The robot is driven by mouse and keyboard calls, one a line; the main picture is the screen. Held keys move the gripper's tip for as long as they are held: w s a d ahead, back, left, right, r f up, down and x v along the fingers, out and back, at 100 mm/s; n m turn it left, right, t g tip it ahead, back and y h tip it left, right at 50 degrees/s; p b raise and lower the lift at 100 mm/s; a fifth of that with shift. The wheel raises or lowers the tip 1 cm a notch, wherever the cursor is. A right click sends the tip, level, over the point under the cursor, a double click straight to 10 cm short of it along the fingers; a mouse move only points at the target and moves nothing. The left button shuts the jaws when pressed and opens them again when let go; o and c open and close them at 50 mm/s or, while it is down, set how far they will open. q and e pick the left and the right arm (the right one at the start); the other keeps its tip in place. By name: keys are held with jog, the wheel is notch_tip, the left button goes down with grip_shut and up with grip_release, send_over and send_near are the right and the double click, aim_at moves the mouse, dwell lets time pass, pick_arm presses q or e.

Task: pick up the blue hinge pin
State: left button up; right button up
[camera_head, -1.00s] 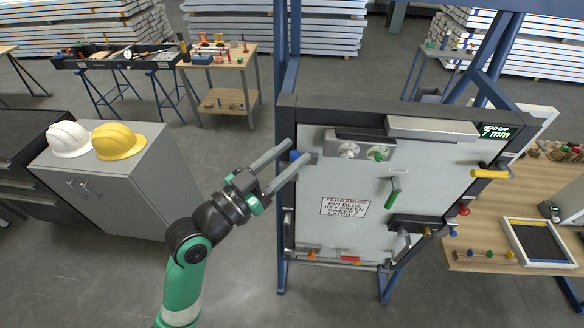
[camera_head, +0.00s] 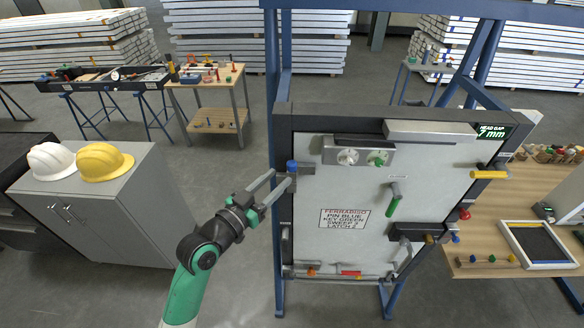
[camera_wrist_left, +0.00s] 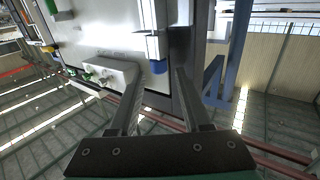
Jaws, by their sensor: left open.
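The blue hinge pin (camera_head: 292,166) shows as a blue head on top of the hinge at the upper left edge of the grey door panel (camera_head: 345,255). Its shaft is hidden in the hinge. My left gripper (camera_head: 280,180) is open beside the hinge, with its fingertips close to the pin and a little lower in the picture. In the left wrist view the blue pin head (camera_wrist_left: 158,67) lies between the two spread fingers (camera_wrist_left: 157,85), near their tips. Whether a finger touches it I cannot tell. My right gripper is out of view.
The door has a knob plate (camera_head: 358,157), a green handle (camera_head: 393,204) and a yellow handle (camera_head: 488,174). A blue frame (camera_head: 271,80) surrounds it. A grey cabinet (camera_head: 125,220) with two helmets stands left. A wooden bench (camera_head: 480,235) stands right.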

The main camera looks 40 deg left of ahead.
aim_at(289, 168)
pick_arm(q)
jog(key=w, duration=0.5)
jog(key=shift+w+a+r+p, duration=0.1)
jog(key=shift+a+r+p, duration=0.15)
jog(key=shift+p, duration=0.15)
grip_shut()
